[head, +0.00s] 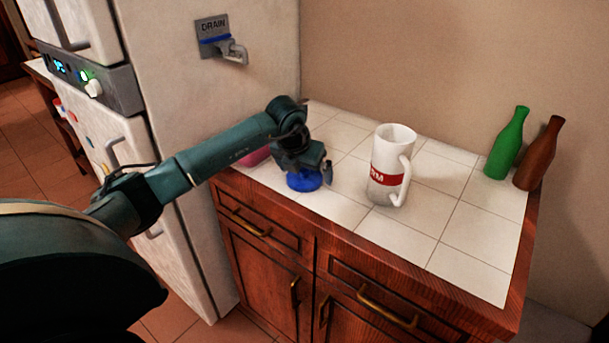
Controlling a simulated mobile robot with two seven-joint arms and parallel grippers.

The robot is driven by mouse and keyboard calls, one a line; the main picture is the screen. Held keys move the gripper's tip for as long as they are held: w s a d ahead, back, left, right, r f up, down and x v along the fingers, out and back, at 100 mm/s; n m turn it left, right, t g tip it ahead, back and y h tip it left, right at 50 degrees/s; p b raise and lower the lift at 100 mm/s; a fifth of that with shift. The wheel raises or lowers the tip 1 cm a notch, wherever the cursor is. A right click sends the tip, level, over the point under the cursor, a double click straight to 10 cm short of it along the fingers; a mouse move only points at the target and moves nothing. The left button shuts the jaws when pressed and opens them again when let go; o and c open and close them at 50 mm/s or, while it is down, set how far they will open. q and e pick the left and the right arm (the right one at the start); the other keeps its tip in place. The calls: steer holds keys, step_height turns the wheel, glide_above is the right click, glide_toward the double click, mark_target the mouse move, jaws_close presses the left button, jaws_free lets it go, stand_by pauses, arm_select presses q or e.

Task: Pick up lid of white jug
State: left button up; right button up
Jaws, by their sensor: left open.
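A round blue lid (305,181) lies on the counter to the left of the jug. My left gripper (322,176) is just above the blue lid, pointing down, and hides part of it. The gripper is open. Whether its fingers touch the lid cannot be told. My right gripper is not in view.
A pink item (257,155) sits behind my left forearm, mostly hidden. A green bottle (507,145) and a brown bottle (540,155) stand at the counter's right end. A white fridge (215,110) stands at the left. The tiles right of the jug are clear.

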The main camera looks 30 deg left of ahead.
arm_select(q)
steer(key=c, duration=0.9)
steer(key=shift+r, duration=0.15)
